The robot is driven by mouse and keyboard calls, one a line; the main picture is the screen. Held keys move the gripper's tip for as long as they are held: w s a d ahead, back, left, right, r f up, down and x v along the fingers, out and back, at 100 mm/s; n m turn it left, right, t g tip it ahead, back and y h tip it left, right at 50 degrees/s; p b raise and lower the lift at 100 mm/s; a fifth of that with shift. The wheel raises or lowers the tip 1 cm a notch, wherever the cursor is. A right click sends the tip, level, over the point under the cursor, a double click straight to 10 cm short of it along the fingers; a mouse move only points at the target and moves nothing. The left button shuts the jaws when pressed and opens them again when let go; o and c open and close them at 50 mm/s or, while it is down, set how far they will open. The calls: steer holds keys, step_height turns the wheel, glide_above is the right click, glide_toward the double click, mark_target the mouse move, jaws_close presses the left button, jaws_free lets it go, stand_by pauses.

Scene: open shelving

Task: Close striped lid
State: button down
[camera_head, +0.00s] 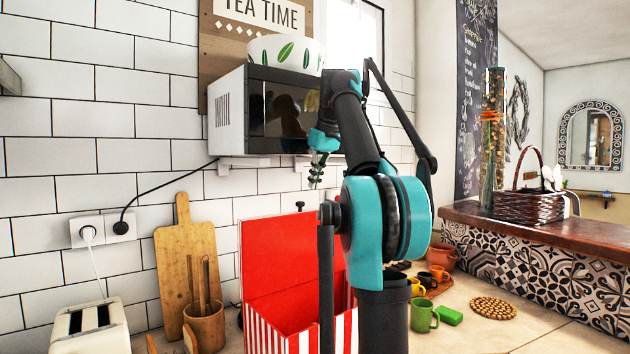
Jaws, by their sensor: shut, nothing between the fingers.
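A red-and-white striped box (268,337) stands on the counter, low in the middle of the view. Its lid (278,255) is open and stands upright at the back, with its plain red inner side facing me. My arm hides the right part of the box and lid. My gripper (316,180) hangs above the lid, in front of the microwave's lower edge. Its fingers look small, point down and are together, with nothing seen between them. It appears apart from the lid.
A microwave (228,112) with a leaf-patterned bowl (286,51) on top sits on a shelf above the box. A cutting board (190,245), utensil cup (204,325) and toaster (90,328) are left. A green mug (424,315) and woven trivet (493,307) are right.

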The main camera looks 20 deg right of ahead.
steer(key=x, duration=0.7)
steer(key=shift+f, duration=0.15)
